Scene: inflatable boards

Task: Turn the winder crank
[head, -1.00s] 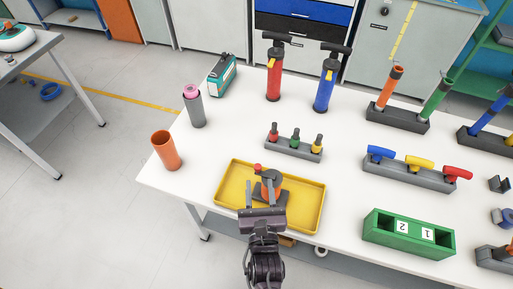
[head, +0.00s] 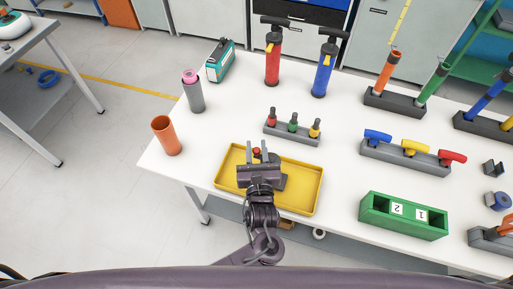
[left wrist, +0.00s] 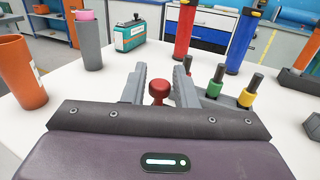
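The winder stands in the yellow tray (head: 305,190) near the table's front edge. My left gripper (head: 257,150) is over it and hides most of its body; a dark grey piece of it shows to the right of the gripper. The crank's red knob (head: 256,151) shows between the fingertips. In the left wrist view the red knob (left wrist: 159,89) appears between the two grey fingers of the left gripper (left wrist: 160,80). The fingers are apart, with a gap on each side of the knob. Whether the knob is level with the fingers is unclear. My right gripper is out of view.
An orange cup (head: 166,136) and a grey tube (head: 194,95) stand to the left. A grey holder with coloured pegs (head: 292,130) is behind the tray, and a green numbered box (head: 405,217) is to its right. White table is clear between them.

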